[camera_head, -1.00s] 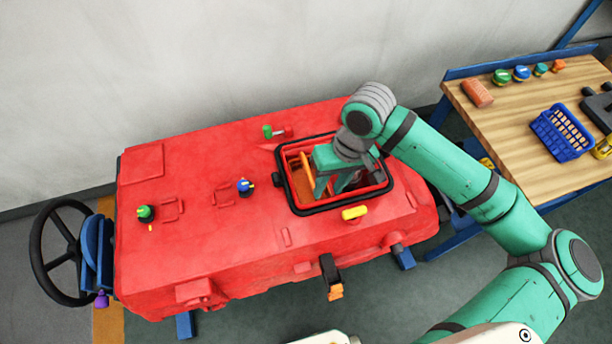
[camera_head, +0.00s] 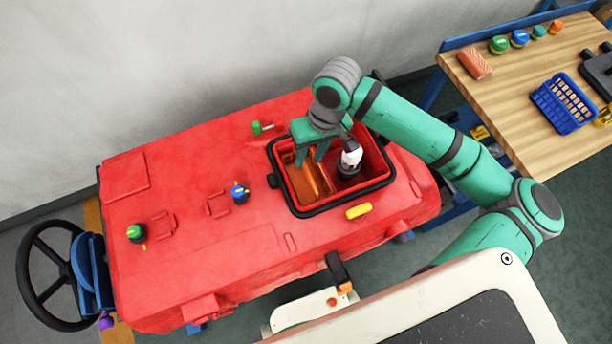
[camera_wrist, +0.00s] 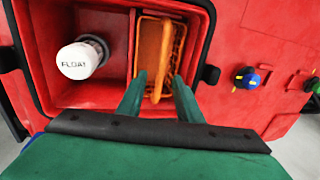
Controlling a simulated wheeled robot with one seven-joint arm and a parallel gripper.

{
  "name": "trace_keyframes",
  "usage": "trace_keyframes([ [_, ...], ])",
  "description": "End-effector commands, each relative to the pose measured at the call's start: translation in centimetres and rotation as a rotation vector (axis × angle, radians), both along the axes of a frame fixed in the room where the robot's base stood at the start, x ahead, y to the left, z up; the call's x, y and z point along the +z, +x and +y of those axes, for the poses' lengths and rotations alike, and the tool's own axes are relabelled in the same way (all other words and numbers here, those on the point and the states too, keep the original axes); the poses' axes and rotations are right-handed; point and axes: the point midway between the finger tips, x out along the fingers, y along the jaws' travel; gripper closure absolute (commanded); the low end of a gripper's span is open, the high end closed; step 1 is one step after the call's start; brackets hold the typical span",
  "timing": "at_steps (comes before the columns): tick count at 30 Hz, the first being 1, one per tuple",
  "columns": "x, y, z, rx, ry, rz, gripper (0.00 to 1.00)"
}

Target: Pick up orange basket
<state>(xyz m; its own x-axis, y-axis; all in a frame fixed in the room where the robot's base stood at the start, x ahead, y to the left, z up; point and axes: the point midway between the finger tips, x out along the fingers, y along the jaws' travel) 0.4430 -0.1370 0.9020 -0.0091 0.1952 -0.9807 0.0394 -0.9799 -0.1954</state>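The orange basket (camera_wrist: 175,42) sits inside the open tank (camera_wrist: 62,102) of the red machine, beside an inner divider. It also shows in the head view (camera_head: 319,181), partly hidden by my gripper. Its raised orange handle (camera_wrist: 164,48) runs lengthwise in the wrist view. My gripper (camera_wrist: 159,77) points down into the tank and is open. Its green fingers stand on either side of the handle's near part, with gaps visible. In the head view, my gripper (camera_head: 312,160) is over the basket. How deep the fingertips reach is unclear.
A white-capped float (camera_wrist: 82,60) stands in the neighbouring compartment, right of my gripper in the head view. The tank's black rim (camera_head: 318,212) surrounds the opening closely. A yellow knob (camera_head: 358,211) and a blue knob (camera_head: 239,194) are on the machine top. A wooden table (camera_head: 520,110) stands at right.

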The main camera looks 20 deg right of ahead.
Motion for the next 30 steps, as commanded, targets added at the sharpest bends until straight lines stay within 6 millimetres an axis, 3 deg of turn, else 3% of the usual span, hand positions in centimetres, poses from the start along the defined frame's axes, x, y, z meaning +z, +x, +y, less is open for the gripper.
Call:
trace_keyframes([
  [8, -2.0, 0.0, 0.3, -0.005, 0.001, 0.0, 0.67],
  [16, -5.4, 0.0, 1.1, -0.007, 0.001, 0.0, 0.67],
  [26, -6.0, 0.0, 1.2, -0.006, -0.001, -0.001, 0.67],
  [30, -6.0, 0.0, 1.2, -0.006, 0.0, -0.001, 1.0],
])
